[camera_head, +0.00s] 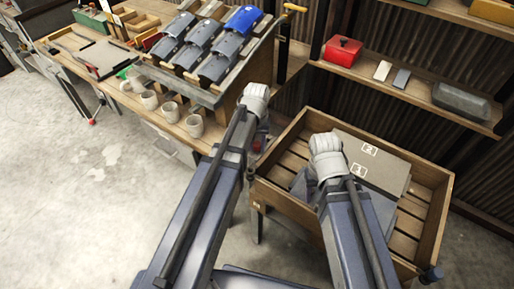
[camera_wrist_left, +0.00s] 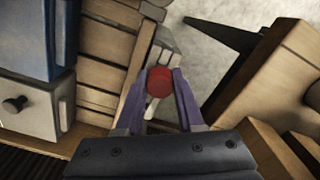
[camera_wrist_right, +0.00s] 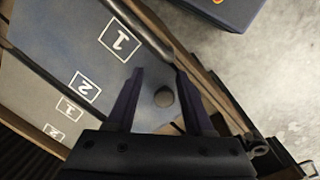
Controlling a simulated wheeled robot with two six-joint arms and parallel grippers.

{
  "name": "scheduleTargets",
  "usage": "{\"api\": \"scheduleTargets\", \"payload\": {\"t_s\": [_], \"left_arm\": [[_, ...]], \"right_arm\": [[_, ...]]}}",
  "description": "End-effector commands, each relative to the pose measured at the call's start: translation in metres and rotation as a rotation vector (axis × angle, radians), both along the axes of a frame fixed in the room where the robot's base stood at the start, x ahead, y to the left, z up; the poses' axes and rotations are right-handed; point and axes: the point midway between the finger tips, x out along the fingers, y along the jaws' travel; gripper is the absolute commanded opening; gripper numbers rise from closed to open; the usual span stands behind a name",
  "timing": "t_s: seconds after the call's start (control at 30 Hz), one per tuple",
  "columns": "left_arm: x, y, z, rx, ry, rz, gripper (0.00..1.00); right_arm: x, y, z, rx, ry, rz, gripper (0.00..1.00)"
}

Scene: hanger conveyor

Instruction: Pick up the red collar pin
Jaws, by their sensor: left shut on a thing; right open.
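The red collar pin (camera_wrist_left: 160,82) shows its round red head between my left fingers in the left wrist view, with a pale shank below it. My left gripper (camera_wrist_left: 159,98) is shut on it, beside the wooden crate. In the head view my left wrist hides most of this gripper, and a small red patch (camera_head: 257,146) shows just below it. My right gripper (camera_wrist_right: 159,74) is open over the numbered panels in the crate. A grey round knob (camera_wrist_right: 163,97) shows between its fingers, and I cannot tell whether they touch it.
The slatted wooden crate (camera_head: 443,207) holds grey panels (camera_head: 383,168) marked 1 and 2. A workbench at upper left carries several cups (camera_head: 194,125) and a sloped rack of grey and blue parts (camera_head: 199,46). A shelf (camera_head: 420,92) holds a red box (camera_head: 342,51). Floor at left is clear.

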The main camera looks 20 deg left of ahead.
Motion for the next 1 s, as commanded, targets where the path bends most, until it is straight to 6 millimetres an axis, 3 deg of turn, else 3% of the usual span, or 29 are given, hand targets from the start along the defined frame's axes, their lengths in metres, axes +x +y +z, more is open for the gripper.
{"api": "scheduleTargets", "payload": {"t_s": [0.2, 0.67, 1.0], "left_arm": [[0.0, 0.0, 0.0, 0.0, 0.0, 0.0, 0.0], [0.0, 0.0, 0.005, 0.0, 0.0, 0.0, 0.0], [0.0, 0.0, 0.043, 0.0, 0.0, 0.0, 0.0]], "right_arm": [[0.0, 0.0, 0.0, 0.0, 0.0, 0.0, 0.52], [0.0, 0.0, 0.005, 0.0, 0.0, 0.0, 0.52], [0.0, 0.0, 0.043, 0.0, 0.0, -0.001, 0.52]]}}
